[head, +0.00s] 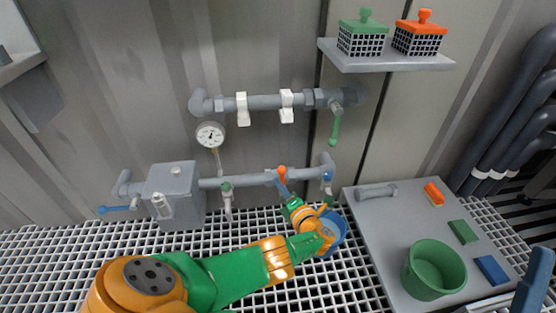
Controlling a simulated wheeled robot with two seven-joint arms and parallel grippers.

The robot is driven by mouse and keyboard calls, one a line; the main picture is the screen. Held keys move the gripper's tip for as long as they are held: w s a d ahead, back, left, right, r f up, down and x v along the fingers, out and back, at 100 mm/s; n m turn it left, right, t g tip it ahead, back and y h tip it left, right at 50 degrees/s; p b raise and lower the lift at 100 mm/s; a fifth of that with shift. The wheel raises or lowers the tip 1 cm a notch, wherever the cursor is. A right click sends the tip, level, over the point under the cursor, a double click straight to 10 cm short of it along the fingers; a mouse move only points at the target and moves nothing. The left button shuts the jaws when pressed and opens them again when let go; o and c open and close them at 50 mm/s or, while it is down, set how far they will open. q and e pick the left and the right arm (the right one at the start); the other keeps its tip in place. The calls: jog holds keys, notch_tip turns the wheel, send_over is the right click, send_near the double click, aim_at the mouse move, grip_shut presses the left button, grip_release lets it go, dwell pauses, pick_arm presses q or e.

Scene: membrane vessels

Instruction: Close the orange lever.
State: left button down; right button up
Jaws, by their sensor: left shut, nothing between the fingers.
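The orange lever (282,173) is a small handle on a valve of the lower grey pipe (245,180). It points up, roughly across the pipe. My left arm, orange and green, reaches in from the lower left. My left gripper (290,202) is shut and empty, just below and slightly right of the orange lever. Whether it touches the valve is too small to tell. Part of the pipe and grating behind the wrist is hidden.
A green lever (335,127) hangs at the upper pipe's right end, and a blue lever (116,209) is at far left. A pressure gauge (210,134) is above the lower pipe. A grey table (392,222) with a green bucket (434,268) stands right. A shelf (386,62) holds two caged boxes.

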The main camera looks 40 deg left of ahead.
jog(key=shift+s+r, duration=0.1)
dwell(0.6)
pick_arm(q)
jog(key=f+p+v, duration=0.1)
jog(key=p+v, duration=0.1)
jog(key=v, duration=0.5)
jog(key=shift+r, duration=0.45)
pick_arm(e)
jog(key=w+d+f+m+g+h, duration=0.1)
jog(key=w+f+g+h, duration=0.3)
jog(key=f+g, duration=0.5)
notch_tip(320, 180, down, 6)
jog(key=shift+w+f, duration=0.2)
jog(key=shift+w, duration=0.5)
